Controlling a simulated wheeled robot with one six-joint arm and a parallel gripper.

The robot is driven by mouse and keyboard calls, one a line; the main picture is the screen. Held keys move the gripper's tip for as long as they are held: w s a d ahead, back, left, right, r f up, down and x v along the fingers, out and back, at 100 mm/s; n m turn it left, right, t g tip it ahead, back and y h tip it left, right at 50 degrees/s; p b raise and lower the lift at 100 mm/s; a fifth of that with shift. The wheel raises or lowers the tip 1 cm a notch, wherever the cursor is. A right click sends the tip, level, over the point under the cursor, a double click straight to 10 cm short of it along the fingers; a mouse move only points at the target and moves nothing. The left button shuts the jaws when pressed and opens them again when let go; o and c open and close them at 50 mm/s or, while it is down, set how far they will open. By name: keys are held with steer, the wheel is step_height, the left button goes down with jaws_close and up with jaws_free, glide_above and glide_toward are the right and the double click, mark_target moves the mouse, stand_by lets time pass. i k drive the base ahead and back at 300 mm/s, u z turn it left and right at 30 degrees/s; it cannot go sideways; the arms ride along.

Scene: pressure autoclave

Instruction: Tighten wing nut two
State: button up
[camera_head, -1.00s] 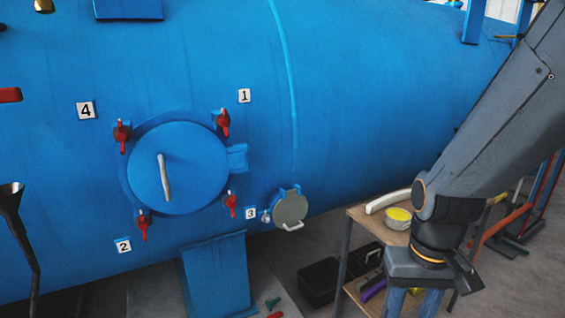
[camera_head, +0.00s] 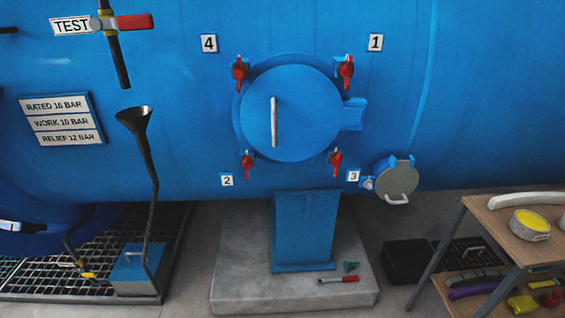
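Wing nut two (camera_head: 248,162) is the red nut at the lower left of the round blue hatch door (camera_head: 310,115), just above the "2" label (camera_head: 227,180). Three more red wing nuts sit around the door: one by label 4 (camera_head: 240,72), one by label 1 (camera_head: 346,70) and one by label 3 (camera_head: 335,160). The door lies closed against the tank and has a pale vertical handle (camera_head: 274,122). How tight each nut is cannot be told. My gripper is out of view.
A small grey round cover (camera_head: 397,180) hangs right of label 3. A wooden shelf cart (camera_head: 500,225) stands at the right. A blue pedestal (camera_head: 304,230) on a concrete slab (camera_head: 235,280) is below the door. A black funnel pipe (camera_head: 148,190) rises at the left.

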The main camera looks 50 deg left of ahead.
mark_target(247, 164)
steer(key=u, duration=2.2)
steer(key=k, duration=1.2)
steer(key=z, duration=0.75)
steer(key=i, duration=1.8)
steer(key=u, duration=0.45)
